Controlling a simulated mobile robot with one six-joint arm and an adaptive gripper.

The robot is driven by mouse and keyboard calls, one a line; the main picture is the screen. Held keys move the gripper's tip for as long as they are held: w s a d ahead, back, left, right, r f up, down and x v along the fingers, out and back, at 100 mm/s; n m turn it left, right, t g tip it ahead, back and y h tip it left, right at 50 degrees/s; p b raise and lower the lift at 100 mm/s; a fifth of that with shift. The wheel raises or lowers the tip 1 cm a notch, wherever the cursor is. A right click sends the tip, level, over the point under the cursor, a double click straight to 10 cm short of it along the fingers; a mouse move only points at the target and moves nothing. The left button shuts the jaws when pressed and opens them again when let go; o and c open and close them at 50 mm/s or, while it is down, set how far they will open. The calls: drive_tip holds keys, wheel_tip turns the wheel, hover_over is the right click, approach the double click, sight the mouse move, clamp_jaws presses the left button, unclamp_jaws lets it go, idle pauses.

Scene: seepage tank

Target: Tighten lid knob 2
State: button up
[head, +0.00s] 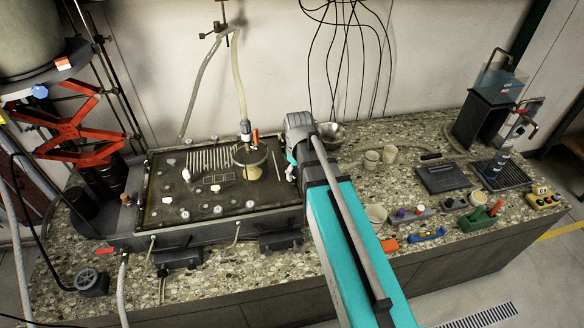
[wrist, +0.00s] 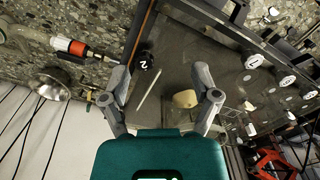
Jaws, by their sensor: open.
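The tank lid (head: 215,190) is a dark, framed panel on the bench; it also shows in the wrist view (wrist: 185,55). A black knob marked 2 (wrist: 143,62) sits at the lid's edge in the wrist view, ahead of my fingers and nearer the left one. I cannot make it out in the head view, where my arm covers that area. My gripper (wrist: 163,96) is open and empty, its two fingers spread wide. In the head view my gripper (head: 290,167) is over the lid's right edge.
A white and orange fitting (wrist: 70,47) and a metal bowl (wrist: 50,83) lie left in the wrist view. A hose (head: 240,85) hangs above the lid.

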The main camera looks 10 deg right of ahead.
drive_tip(key=w+r+n+p, duration=0.3)
drive_tip(key=w+r+n, duration=0.1)
drive_tip(key=w+r, duration=0.1)
drive_tip(key=shift+w+a+n+p, duration=0.2)
drive_tip(key=shift+w+n+p, duration=0.1)
drive_tip(key=shift+w, duration=0.45)
drive_tip(key=shift+f, duration=0.2)
wheel_tip(320, 180, down, 13)
drive_tip(key=b, duration=1.3)
drive_tip(key=shift+f+b, duration=0.2)
drive_tip(key=shift+b, duration=0.2)
clamp_jaws()
